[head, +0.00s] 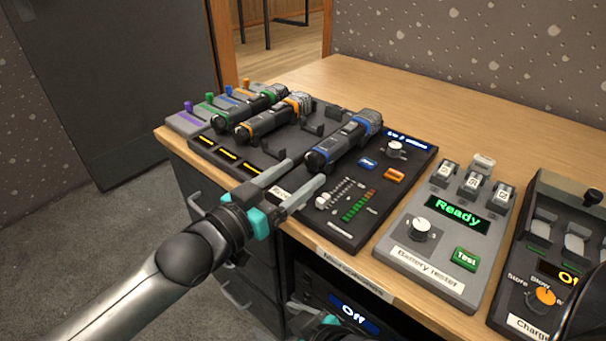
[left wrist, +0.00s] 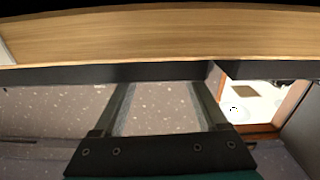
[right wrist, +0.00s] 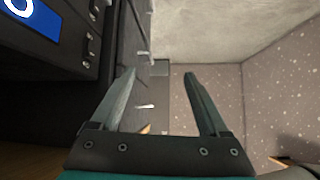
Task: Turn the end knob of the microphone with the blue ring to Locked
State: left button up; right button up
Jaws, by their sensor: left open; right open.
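In the head view, the microphone with the blue ring (head: 344,141) lies on the dark microphone panel, its grille end toward the back right and its dark end toward the front left. My left gripper (head: 305,172) is open and empty, its fingertips just in front of and left of that dark end, apparently apart from it. Markings on the end knob are too small to read. My right gripper (head: 318,318) is low at the bottom edge, in front of the desk; in the right wrist view its open fingers (right wrist: 162,75) hold nothing. The microphone is not seen in either wrist view.
Microphones with a green ring (head: 250,108) and an orange ring (head: 273,117) lie to the left on the dark panel (head: 372,232). A battery tester (head: 439,278) and a charger (head: 508,302) stand to the right. Drawers and a unit reading Off (head: 354,315) are below the desk edge.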

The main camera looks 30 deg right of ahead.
pick_arm(q)
jog(key=shift+b+x, duration=0.4)
jog(key=shift+x, duration=0.65)
pick_arm(e)
jog(key=shift+w+a+r+t+y, duration=0.1)
jog(key=shift+w+a+t+y, duration=0.2)
jog(key=shift+a, duration=0.2)
jog(key=shift+w+a+r+t+y, duration=0.1)
jog(key=shift+a+t+y, duration=0.1)
jog(key=shift+a+t, duration=0.25)
pick_arm(q)
grip_shut()
